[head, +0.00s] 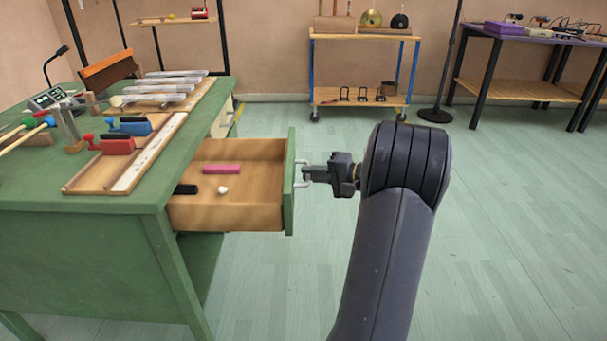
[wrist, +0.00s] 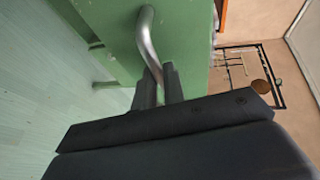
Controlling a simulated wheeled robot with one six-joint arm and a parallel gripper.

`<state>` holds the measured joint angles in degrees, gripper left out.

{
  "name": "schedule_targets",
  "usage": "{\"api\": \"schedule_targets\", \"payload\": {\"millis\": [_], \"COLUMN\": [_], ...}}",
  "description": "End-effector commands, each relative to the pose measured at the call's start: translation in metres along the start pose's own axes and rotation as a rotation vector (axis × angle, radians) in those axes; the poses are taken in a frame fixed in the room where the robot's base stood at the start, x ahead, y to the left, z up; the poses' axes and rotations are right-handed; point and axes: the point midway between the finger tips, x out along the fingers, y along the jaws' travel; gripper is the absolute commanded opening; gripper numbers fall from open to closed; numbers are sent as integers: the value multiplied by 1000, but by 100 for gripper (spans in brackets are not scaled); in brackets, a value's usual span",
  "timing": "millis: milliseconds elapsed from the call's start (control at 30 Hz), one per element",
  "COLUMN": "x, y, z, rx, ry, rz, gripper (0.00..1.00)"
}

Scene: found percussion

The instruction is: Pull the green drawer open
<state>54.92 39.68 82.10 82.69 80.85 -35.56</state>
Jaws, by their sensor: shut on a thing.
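The green drawer (head: 290,181) stands pulled well out of the side of the green workbench, with its wooden inside showing. A pink block (head: 221,169), a black block (head: 186,189) and a small white piece (head: 223,190) lie in it. My gripper (head: 308,174) is at the outer face of the drawer front, shut on the metal handle (head: 300,184). In the wrist view the fingers (wrist: 159,82) close around one end of the curved handle (wrist: 147,35), in front of the green drawer face (wrist: 187,35).
The green workbench top (head: 110,192) at left carries clamps, metal bars, a wooden tray and a small microphone. A trolley (head: 358,103) and a dark table (head: 530,88) stand at the back. The floor (head: 510,220) to the right is clear.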

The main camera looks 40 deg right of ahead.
Motion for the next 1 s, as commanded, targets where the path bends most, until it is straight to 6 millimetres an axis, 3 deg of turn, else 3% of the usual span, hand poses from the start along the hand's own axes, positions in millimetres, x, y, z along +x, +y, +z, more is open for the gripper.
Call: {"api": "schedule_targets", "payload": {"millis": [333, 367, 600, 867, 1000], "x": [-1, 0, -1, -2, -16], "y": [2, 2, 1, 0, -1], "z": [0, 0, 0, 0, -1], "rx": [2, 2, 1, 0, 1], "ry": [-3, -3, -1, 0, 3], "rz": [2, 2, 1, 0, 0], "gripper": [0, 12, 32, 33, 33]}}
